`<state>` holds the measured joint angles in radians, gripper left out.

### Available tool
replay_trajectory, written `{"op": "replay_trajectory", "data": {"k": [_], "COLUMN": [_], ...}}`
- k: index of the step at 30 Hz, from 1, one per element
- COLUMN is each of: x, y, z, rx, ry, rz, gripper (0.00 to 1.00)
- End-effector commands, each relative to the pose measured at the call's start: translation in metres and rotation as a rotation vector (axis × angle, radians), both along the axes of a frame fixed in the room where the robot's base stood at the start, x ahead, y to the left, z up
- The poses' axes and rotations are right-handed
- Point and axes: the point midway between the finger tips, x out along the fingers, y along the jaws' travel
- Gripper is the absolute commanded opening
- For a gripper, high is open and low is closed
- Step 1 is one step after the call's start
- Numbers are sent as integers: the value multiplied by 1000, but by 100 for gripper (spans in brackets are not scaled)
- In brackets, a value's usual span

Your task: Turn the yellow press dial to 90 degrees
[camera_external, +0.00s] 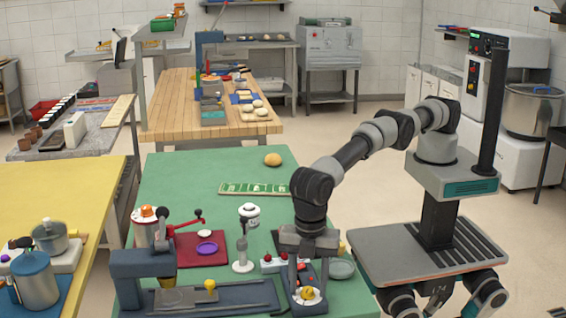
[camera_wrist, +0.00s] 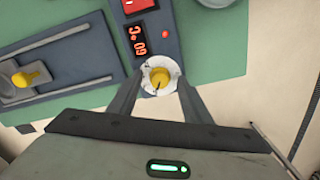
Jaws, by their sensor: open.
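The yellow press dial (camera_wrist: 161,78) sits on a pale round plate at the end of the grey control box, with a dark pointer line on it. In the external view the dial (camera_external: 308,293) is at the front edge of the green table. My gripper (camera_wrist: 160,88) is open, its two fingers on either side of the dial. It also reaches down over the dial in the external view (camera_external: 308,287). I cannot tell whether the fingers touch the dial. A display (camera_wrist: 138,40) beside it shows red characters, upside down, that look like 60 °C.
A red button (camera_wrist: 136,6) is farther along the box. A blue press (camera_external: 145,265) with a yellow-knobbed part stands left of my gripper. A white-topped stand (camera_external: 243,240) and a grey round dish (camera_external: 342,269) are close by. The table's back middle is mostly clear.

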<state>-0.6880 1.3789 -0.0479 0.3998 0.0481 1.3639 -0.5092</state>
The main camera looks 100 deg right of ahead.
Motion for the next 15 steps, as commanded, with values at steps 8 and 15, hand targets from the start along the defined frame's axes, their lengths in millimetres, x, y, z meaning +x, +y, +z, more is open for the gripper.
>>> {"op": "replay_trajectory", "data": {"k": [8,15], "x": [0,0], "y": [0,0], "z": [0,0], "rx": [0,1], "ry": [0,0], "rz": [0,0], "gripper": [38,4]}}
